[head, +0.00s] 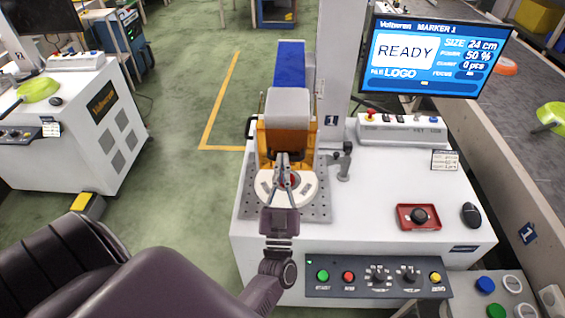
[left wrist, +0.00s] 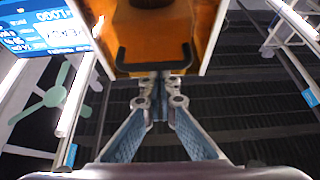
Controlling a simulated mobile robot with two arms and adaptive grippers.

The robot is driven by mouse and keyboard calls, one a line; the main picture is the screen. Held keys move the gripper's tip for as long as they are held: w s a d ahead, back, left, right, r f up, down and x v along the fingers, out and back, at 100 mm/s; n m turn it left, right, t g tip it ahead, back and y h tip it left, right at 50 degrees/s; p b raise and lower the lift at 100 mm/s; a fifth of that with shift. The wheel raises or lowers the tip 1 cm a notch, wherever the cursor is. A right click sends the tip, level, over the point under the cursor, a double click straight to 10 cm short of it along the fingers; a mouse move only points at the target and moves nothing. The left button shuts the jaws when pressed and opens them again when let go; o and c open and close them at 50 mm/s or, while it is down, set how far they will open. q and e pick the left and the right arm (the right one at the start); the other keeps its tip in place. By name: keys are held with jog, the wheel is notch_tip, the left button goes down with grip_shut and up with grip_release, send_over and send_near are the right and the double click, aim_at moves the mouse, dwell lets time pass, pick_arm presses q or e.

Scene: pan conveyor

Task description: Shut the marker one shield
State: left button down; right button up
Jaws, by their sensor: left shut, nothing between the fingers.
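The marker one shield (head: 268,138) is an orange see-through cover on the white marker station, below its grey head. In the left wrist view the orange shield (left wrist: 196,32) fills the top middle, with a black U-shaped handle (left wrist: 122,62) on its edge. My left gripper (head: 284,160) is shut and empty in front of the shield. In the left wrist view the closed fingertips (left wrist: 154,82) appear at the handle's lower edge; I cannot tell whether they touch it. A round white plate (head: 265,186) with a red item shows below the gripper, partly hidden by it.
The monitor (head: 428,58) reads MARKER 1, READY. A joystick-like post (head: 345,163), a red-framed knob box (head: 418,217) and a black mouse (head: 471,214) stand on the white top. A button panel (head: 375,277) lines the front. A conveyor (head: 525,125) runs along the right.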

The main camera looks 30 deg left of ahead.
pick_arm(q)
notch_tip(320, 180, down, 13)
jog(key=b, duration=0.9)
jog(key=shift+r, duration=0.15)
